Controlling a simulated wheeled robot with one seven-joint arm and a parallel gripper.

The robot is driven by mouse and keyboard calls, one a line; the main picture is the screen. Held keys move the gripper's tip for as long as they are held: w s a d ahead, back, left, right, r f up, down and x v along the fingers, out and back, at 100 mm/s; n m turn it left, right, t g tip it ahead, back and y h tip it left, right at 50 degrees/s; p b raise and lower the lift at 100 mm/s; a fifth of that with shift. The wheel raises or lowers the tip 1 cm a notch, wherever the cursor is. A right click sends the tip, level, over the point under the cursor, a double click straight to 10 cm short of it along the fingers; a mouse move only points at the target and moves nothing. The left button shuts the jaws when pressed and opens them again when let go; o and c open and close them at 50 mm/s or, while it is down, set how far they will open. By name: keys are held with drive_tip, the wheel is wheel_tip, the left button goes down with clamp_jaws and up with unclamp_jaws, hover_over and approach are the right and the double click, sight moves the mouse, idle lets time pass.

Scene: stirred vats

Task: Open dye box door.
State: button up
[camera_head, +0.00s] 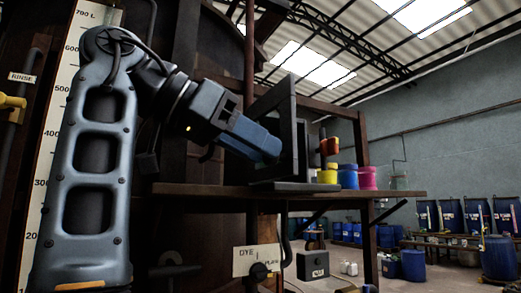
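A dark, upright, frame-like box (302,135), which looks like the dye box, stands on a wooden shelf. A dark panel (287,100) on its left side may be its door, seen at a steep angle; I cannot tell how far it stands open. My gripper (272,150) reaches in from the left with its blue end close against the panel. Its fingertips are hidden or too dark to make out, so contact and any hold on a handle cannot be told.
The wooden shelf (210,190) runs below my gripper. Yellow (328,174), blue (348,177) and pink (367,178) pots stand right of the box. A dye sign (257,260) hangs below. A white volume scale (58,130) and a large vat are left and behind.

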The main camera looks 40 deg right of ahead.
drive_tip(key=b+v, duration=0.1)
drive_tip(key=v, duration=0.5)
drive_tip(key=shift+a, duration=0.3)
drive_tip(key=shift+a, duration=0.1)
